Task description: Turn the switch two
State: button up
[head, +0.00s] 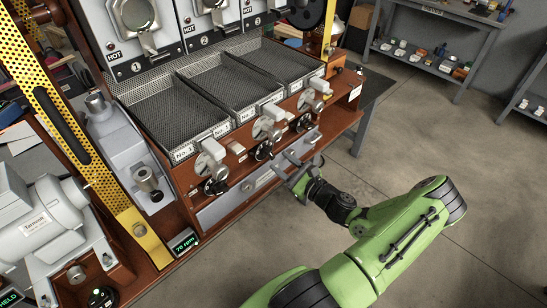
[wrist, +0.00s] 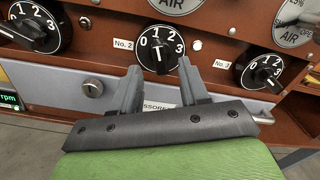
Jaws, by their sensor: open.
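Switch two is a round black knob with a white 0 to 3 scale, beside a "No. 2" plate; it is in the middle of the wrist view (wrist: 160,48) and on the roaster front in the head view (head: 263,151). A pale mark shows on its lower middle; I cannot tell its exact setting. My gripper (wrist: 159,72) is open and empty, its two fingers apart just below the knob in the picture. In the head view my gripper (head: 294,170) is in front of the panel. I cannot tell whether it touches anything.
Similar black knobs stand on the left (wrist: 36,27) and on the right (wrist: 262,71). AIR dials sit above the knobs. A grey drawer (head: 240,192) with a handle lies below. Mesh trays (head: 160,118) are above the panel. The floor to the right is clear.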

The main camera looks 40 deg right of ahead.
aim_at(272, 156)
jog(key=w, duration=0.4)
jog(key=shift+w+a, duration=0.1)
jog(key=shift+w, duration=0.15)
grip_shut()
jog(key=shift+n, duration=0.4)
jog(key=n+b, duration=0.1)
jog(key=n, duration=0.3)
jog(key=shift+f, duration=0.15)
jog(key=shift+a+n+b, duration=0.1)
jog(key=shift+n+b, duration=0.8)
jog(key=shift+n, duration=1.1)
grip_release()
